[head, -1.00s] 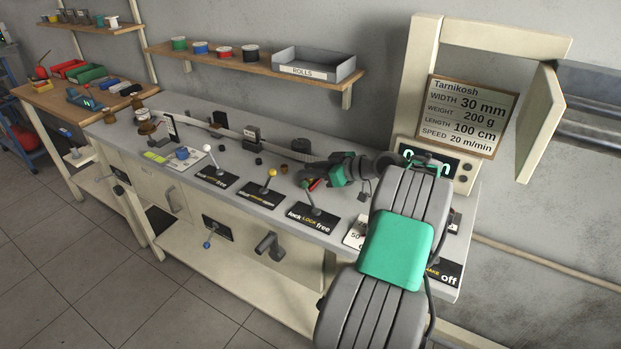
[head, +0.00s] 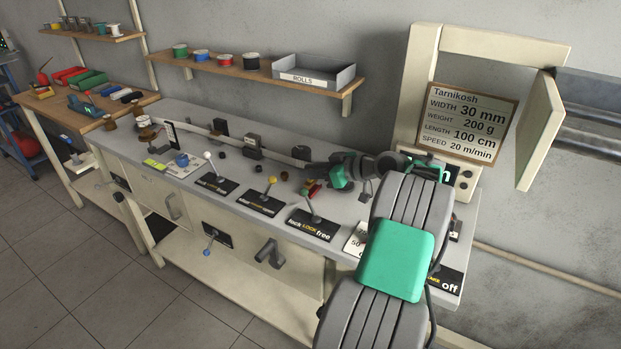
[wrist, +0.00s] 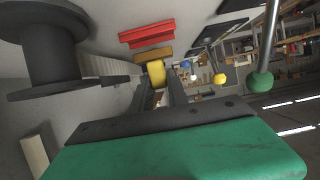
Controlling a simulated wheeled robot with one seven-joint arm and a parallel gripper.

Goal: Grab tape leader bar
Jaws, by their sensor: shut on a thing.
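In the wrist view, my gripper (wrist: 159,90) has its two dark fingers close around a small yellow piece (wrist: 156,72). The yellow piece stands in front of an orange-brown bar (wrist: 152,54), and looks like the grip of the tape leader bar. A pale ribbed tape (wrist: 98,64) runs near that bar, left of the fingers. Whether the tape joins the bar is unclear. A red block (wrist: 147,33) lies beyond. In the head view, my gripper is low over the bench, partly hidden by my wrist, and the red piece (head: 311,188) shows beside it.
A dark spool (wrist: 47,50) stands close left of my fingers. A lever with a green knob (wrist: 259,84) stands on the right. The bench (head: 285,228) carries more levers along its front edge. A wooden shelf (head: 250,74) hangs behind, and a sign (head: 470,123) stands at right.

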